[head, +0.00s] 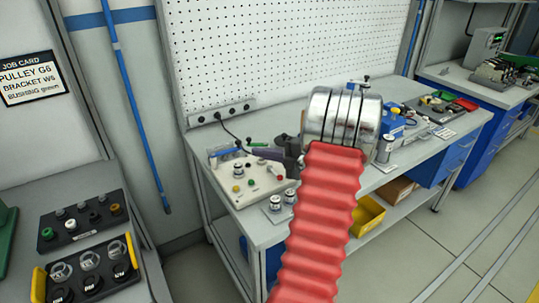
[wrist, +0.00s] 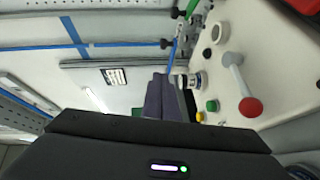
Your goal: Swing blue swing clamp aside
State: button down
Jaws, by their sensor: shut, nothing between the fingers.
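The blue swing clamp (head: 223,152) is a thin blue bar at the back left of a white fixture plate (head: 262,184) on the bench. In the wrist view the blue clamp (wrist: 172,58) stands just beyond my fingers, with a dark knob beside it. My gripper (head: 256,153) reaches in over the plate from the right, its purple fingers closed and empty. In the wrist view the gripper (wrist: 160,80) has its fingertips close to the clamp's near end. Whether they touch it I cannot tell. My red ribbed arm hides part of the bench.
A silver-and-black cylindrical part (wrist: 190,80) stands on the plate right beside my fingers. A grey lever with a red ball (wrist: 250,107) and green and yellow buttons (wrist: 207,111) are nearby. A green clamp (head: 258,145) lies behind the gripper. The pegboard (head: 290,50) rises behind the bench.

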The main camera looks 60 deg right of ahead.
jog(key=w, duration=0.4)
jog(key=shift+w+a+f, duration=0.1)
jog(key=shift+a+f, duration=0.2)
jog(key=shift+f, duration=0.05)
jog(key=w, duration=0.1)
jog(key=d, duration=0.1)
jog(key=w, duration=0.1)
jog(key=shift+w+d+f, duration=0.25)
jog(key=shift+w+d, duration=0.05)
jog(key=shift+d, duration=0.05)
jog(key=shift+w+d+f, duration=0.1)
jog(key=shift+w+d, duration=0.3)
jog(key=shift+w, duration=0.05)
jog(key=shift+w+d, duration=1.15)
jog(key=shift+w, duration=0.05)
